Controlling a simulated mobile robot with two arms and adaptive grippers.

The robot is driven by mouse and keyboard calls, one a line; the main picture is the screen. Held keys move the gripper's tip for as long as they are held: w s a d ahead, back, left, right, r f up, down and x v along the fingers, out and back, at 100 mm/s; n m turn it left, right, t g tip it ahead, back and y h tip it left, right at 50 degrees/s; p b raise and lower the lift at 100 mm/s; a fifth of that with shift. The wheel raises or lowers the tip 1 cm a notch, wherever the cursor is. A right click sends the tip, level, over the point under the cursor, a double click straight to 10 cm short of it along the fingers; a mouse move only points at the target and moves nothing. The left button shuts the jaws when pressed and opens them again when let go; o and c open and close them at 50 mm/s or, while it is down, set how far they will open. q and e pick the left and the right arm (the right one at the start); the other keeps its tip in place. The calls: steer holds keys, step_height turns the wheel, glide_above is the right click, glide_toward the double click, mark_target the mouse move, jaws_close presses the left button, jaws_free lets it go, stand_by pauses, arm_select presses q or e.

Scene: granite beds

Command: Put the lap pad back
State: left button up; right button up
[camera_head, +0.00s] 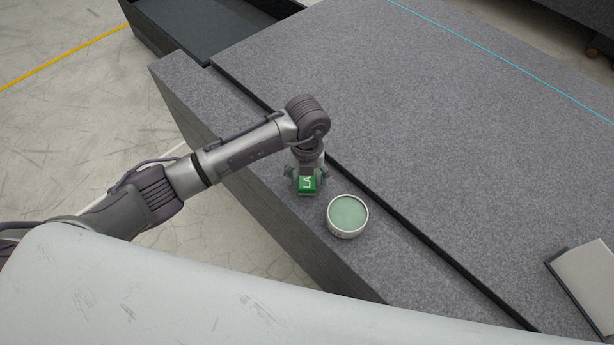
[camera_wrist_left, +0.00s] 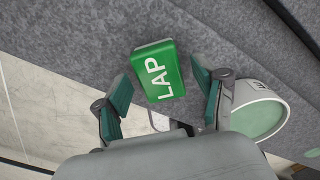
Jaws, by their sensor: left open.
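The lap pad (camera_head: 307,186) is a small green block with white lettering. It sits on the narrow grey granite ledge in the head view. My right gripper is not in view.
A round white tub (camera_head: 347,230) with pale green contents stands close beside the pad; the tub also shows in the wrist view (camera_wrist_left: 258,112). A dark tray (camera_head: 150,35) is at the upper left. A pale flat book-like object (camera_head: 590,280) lies at right. The broad granite bed (camera_head: 430,110) is mostly clear.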

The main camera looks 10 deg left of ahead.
mark_target(308, 179)
arm_select(q)
step_height(308, 179, up, 11)
steer(key=shift+r, duration=0.2)
stand_by(0.7)
